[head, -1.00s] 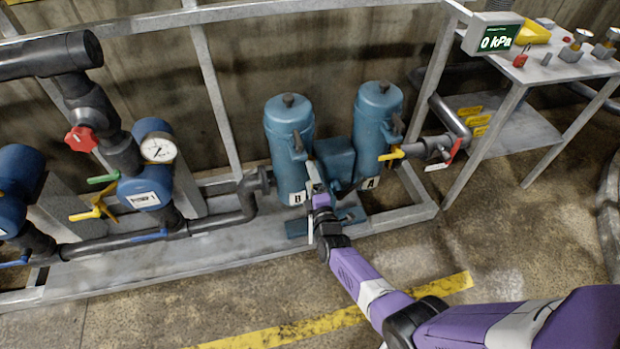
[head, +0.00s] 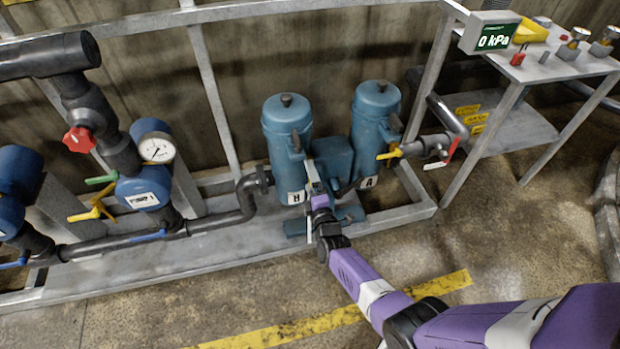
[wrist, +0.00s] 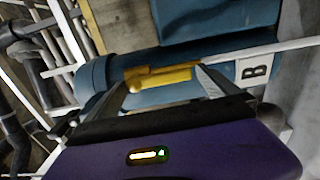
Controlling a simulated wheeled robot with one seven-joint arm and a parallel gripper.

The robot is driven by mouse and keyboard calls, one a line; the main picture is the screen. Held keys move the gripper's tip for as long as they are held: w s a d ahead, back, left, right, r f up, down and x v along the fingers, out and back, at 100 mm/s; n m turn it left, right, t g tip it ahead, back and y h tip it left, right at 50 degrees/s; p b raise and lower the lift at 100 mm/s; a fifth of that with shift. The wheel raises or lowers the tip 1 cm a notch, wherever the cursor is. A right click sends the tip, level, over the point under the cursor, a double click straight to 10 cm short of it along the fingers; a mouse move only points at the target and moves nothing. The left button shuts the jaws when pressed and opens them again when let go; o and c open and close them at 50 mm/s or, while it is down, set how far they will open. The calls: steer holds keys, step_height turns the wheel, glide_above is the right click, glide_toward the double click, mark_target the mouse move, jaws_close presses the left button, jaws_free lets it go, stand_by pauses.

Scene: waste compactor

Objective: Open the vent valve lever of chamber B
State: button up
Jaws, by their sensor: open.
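Chamber B (head: 287,128) is the left of two blue upright cylinders and bears a white label at its foot. In the wrist view chamber B (wrist: 215,62) appears lying sideways, with its B label (wrist: 255,72) at the right. A yellow vent valve lever (wrist: 160,78) lies across the space between my fingertips. My gripper (wrist: 163,80) is open around it, with one finger at each end; I cannot tell whether either touches. In the head view my gripper (head: 316,185) is at the lower right side of chamber B, and the arm hides the lever.
Chamber A (head: 376,115) stands to the right with its own yellow lever (head: 389,155). A blue box (head: 333,158) sits between the chambers. Grey frame rails (head: 405,214) surround them. A pressure display (head: 493,38) reads 0 kPa.

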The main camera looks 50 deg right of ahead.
steer(key=p+v, duration=0.1)
steer(key=v, duration=0.6)
steer(key=shift+p, duration=0.35)
steer(key=shift+s+a, duration=0.1)
steer(key=s+a+r+m+t+y, duration=0.2)
steer(key=s+a+r+m+y, duration=0.1)
steer(key=a+r+m, duration=0.45)
steer(key=s+a+r+m+y, duration=0.1)
steer(key=s+a+r+y, duration=0.1)
steer(key=s+a+r, duration=0.3)
steer(key=s+a+r+m+g+y, duration=0.1)
steer(key=s+a+r, duration=0.4)
steer(key=s, duration=0.8)
steer(key=s+a+r+m+g+y, duration=0.1)
steer(key=s+a+r+y, duration=0.3)
steer(key=s+r, duration=0.4)
steer(key=shift+s+a+r+m, duration=0.25)
steer(key=shift+s+a+m, duration=0.2)
steer(key=shift+s+a, duration=0.45)
